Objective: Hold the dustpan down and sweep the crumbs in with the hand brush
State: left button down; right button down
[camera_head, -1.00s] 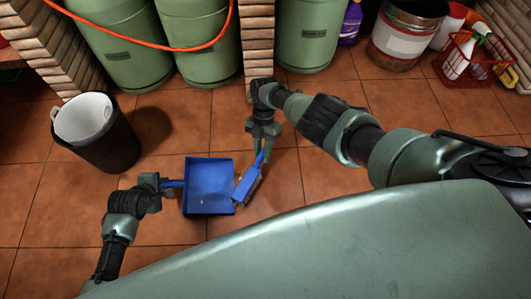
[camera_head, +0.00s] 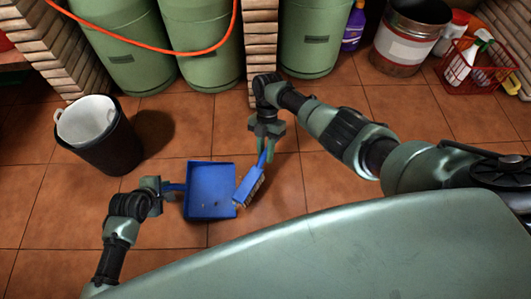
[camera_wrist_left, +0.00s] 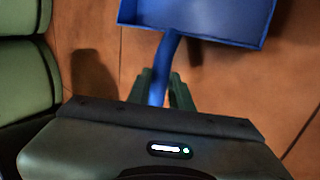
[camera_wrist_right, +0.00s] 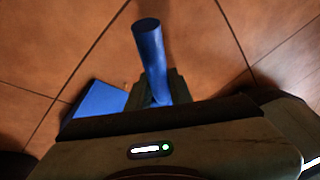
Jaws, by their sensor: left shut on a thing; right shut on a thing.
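The blue dustpan (camera_head: 211,188) lies on the tiled floor, its open side toward the right. A few tiny light specks show in it; I cannot tell for sure that they are crumbs. My left gripper (camera_head: 168,187) is shut on its handle, which also shows in the left wrist view (camera_wrist_left: 160,72). The blue hand brush (camera_head: 248,187) is tilted, bristles toward the floor, just right of the pan's open edge. My right gripper (camera_head: 265,140) is shut on its handle, seen in the right wrist view (camera_wrist_right: 149,52). Any crumbs beneath the brush are hidden.
A black bin with a white liner (camera_head: 97,135) stands left of the dustpan. Green gas cylinders (camera_head: 203,45) stand behind. A metal bucket (camera_head: 405,40) and a red wire basket (camera_head: 472,72) stand at the back right. Floor right of the brush is clear.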

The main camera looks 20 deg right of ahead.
pick_arm(q)
jog(key=c, duration=1.2)
grip_release()
jog(key=v, duration=1.2)
jog(key=shift+w+r, duration=0.1)
jog(key=shift+r, duration=0.05)
pick_arm(e)
jog(key=shift+r, duration=0.1)
